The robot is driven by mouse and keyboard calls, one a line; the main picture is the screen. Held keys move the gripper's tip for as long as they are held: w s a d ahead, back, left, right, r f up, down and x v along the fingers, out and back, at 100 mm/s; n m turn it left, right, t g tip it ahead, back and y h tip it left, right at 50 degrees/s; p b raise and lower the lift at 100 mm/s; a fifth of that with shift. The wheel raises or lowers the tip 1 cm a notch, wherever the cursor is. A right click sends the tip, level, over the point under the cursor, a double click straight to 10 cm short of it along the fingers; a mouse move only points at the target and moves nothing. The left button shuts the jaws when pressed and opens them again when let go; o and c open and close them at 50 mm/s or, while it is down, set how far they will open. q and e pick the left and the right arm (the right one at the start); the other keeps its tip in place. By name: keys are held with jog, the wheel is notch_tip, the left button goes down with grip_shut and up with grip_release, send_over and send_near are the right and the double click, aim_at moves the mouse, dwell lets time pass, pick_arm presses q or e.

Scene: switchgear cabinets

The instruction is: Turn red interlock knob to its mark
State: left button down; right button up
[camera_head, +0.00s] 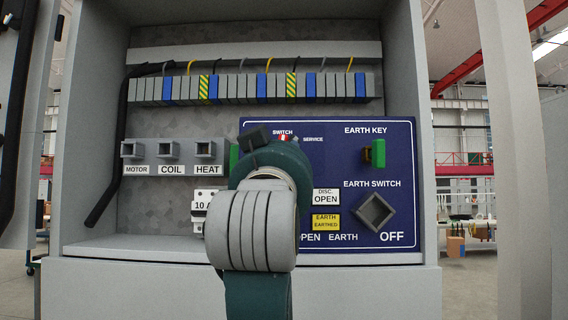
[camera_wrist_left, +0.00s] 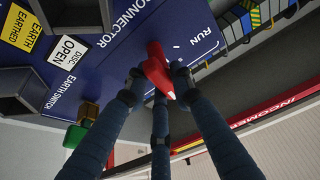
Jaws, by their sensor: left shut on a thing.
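The red interlock knob (camera_wrist_left: 157,70) sits on the blue panel (camera_wrist_left: 120,62) in the left wrist view. A pale tip shows on its end, and a small white mark is on the panel beside it. My left gripper (camera_wrist_left: 159,82) is shut on the knob, with dark fingers on both sides of it and a third finger below. In the head view only a bit of the red knob (camera_head: 283,138) shows, below the "SWITCH" label and left of "SERVICE". My teal and grey arm hides most of the gripper there. My right gripper is not in view.
On the panel are a green earth key (camera_head: 378,153), a grey earth switch knob (camera_head: 375,212) at "OFF", and labels reading "OPEN" (camera_head: 326,197) and "EARTHED" (camera_head: 326,223). Left are several grey switches (camera_head: 168,149) and a breaker (camera_head: 204,200). Cabinet walls close both sides.

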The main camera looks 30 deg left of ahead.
pick_arm(q)
jog(key=shift+s+r+n+y+b, duration=0.15)
jog(key=shift+n+y+b, duration=0.1)
jog(key=shift+n, duration=0.4)
jog(key=shift+w+r+n+y+b, duration=0.15)
jog(key=shift+n+y, duration=0.1)
jog(key=shift+n, duration=0.4)
jog(key=shift+s+g, duration=0.1)
jog(key=shift+g, duration=0.2)
jog(key=c, duration=1.7)
grip_release()
jog(key=shift+o, duration=1.1)
jog(key=shift+w+a+f, duration=0.15)
jog(key=shift+w+f, duration=0.1)
jog(key=shift+w, duration=0.05)
jog(key=shift+s+d, duration=0.2)
jog(key=shift+s, duration=0.1)
jog(key=v, duration=1.1)
jog(key=shift+f, duration=0.25)
